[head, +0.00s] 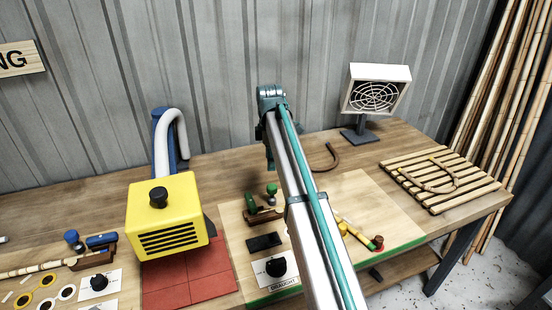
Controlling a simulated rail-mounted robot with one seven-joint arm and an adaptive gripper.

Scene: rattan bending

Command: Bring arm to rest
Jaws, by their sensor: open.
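My arm (305,205) rises from the lower middle of the head view to a teal joint (270,97) above the table. Below that joint a teal end part hangs down, which looks like my gripper (270,158). It is small and partly hidden behind the arm link. It is open, and I see nothing held in it. It hangs above the wooden table, behind the green-edged work board (385,215).
A yellow machine (165,220) with a white hose stands left on red tiles (190,285). A curved brown rod (328,160) lies behind the board. A fan heater (375,95) and slatted rack (480,188) stand right. Bare table (220,170) shows between machine and arm.

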